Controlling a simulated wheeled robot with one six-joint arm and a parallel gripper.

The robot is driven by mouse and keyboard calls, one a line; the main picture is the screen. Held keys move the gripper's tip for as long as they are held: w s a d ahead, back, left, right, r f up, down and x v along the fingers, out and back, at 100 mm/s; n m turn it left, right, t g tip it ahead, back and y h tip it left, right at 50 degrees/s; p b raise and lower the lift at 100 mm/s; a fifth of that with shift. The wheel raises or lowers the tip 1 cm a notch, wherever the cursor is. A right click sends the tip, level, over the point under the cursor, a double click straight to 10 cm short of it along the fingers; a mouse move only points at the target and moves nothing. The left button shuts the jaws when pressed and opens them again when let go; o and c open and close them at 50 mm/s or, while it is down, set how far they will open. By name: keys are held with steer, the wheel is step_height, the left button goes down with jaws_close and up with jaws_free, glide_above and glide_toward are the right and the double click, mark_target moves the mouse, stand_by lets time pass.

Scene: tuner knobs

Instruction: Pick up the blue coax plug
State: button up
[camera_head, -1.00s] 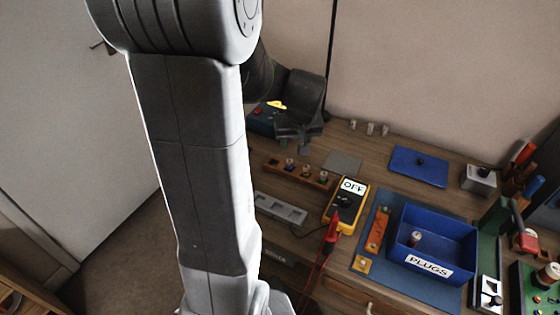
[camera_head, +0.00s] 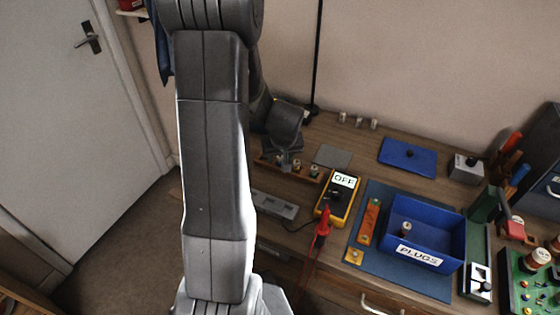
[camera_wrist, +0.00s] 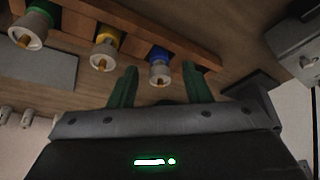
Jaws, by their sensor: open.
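The blue coax plug (camera_wrist: 160,68) stands in a wooden rack (camera_wrist: 140,22), shown in the wrist view at the rack's right end. It has a blue collar and a pale metal end with a brass tip. My gripper (camera_wrist: 160,86) is open, with one green finger on each side of the blue plug. I cannot tell whether either finger touches it. A yellow-collared plug (camera_wrist: 104,50) and a green-collared plug (camera_wrist: 32,25) stand to its left. In the head view my gripper (camera_head: 285,165) is at the rack's left end and hides much of that part.
A grey plate (camera_head: 333,156) lies behind the rack, and a grey slotted block (camera_head: 271,204) lies in front. A yellow meter (camera_head: 337,198) stands to the right. Farther right is a blue bin (camera_head: 430,238) labelled PLUGS, with a plug (camera_head: 404,229) inside.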

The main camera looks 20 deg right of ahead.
steer(key=shift+w+f, duration=0.1)
steer(key=shift+f, duration=0.1)
jaws_close()
steer(key=shift+r, duration=0.1)
